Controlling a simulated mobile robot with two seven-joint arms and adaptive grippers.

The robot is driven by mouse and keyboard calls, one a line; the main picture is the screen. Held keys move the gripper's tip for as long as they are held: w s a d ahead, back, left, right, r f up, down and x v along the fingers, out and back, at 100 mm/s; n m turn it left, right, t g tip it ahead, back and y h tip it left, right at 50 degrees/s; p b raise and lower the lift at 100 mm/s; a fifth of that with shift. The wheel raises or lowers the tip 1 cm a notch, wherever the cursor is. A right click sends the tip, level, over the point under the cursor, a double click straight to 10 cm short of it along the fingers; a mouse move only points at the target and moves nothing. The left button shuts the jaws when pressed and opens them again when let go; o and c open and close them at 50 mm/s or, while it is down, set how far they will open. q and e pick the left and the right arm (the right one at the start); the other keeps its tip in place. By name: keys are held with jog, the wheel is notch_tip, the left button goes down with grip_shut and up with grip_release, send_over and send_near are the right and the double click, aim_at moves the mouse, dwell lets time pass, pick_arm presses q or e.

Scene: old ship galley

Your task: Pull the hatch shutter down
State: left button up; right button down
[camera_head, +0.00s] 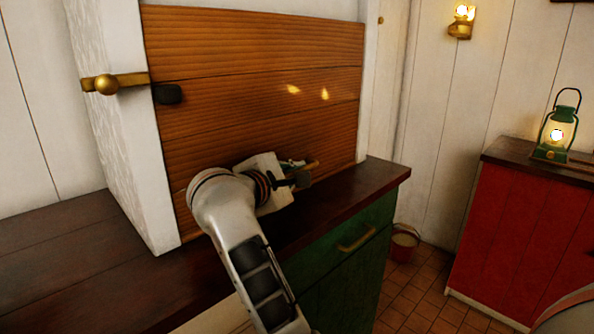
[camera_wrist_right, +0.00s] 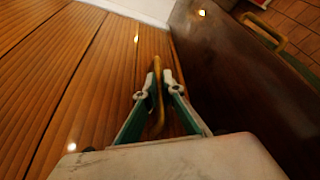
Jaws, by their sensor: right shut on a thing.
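The hatch shutter (camera_head: 260,85) is a panel of brown wooden slats between white posts. It covers the visible opening and reaches down to about the counter top at its right end. My arm hides much of its lower edge, so I cannot tell whether a gap is left there. My right gripper (camera_head: 304,174) is low in front of the shutter, just above the counter. In the right wrist view the gripper (camera_wrist_right: 158,90) is shut on the shutter's brass handle (camera_wrist_right: 157,67), with a green-edged finger on each side. My left gripper is not in view.
A dark wooden counter (camera_head: 385,179) runs below the shutter, over a green cabinet (camera_head: 345,275) with a brass handle. A brass latch (camera_head: 107,84) sits on the left post. A red cabinet with a green lantern (camera_head: 556,132) stands right; a red bucket (camera_head: 404,241) is on the floor.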

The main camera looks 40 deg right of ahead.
jog(key=c, duration=2.4)
grip_release()
jog(key=shift+f, duration=0.4)
jog(key=shift+c, duration=0.2)
jog(key=shift+a+r, duration=0.1)
jog(key=shift+s+a, duration=0.1)
jog(key=shift+a, duration=0.15)
jog(key=v, duration=0.7)
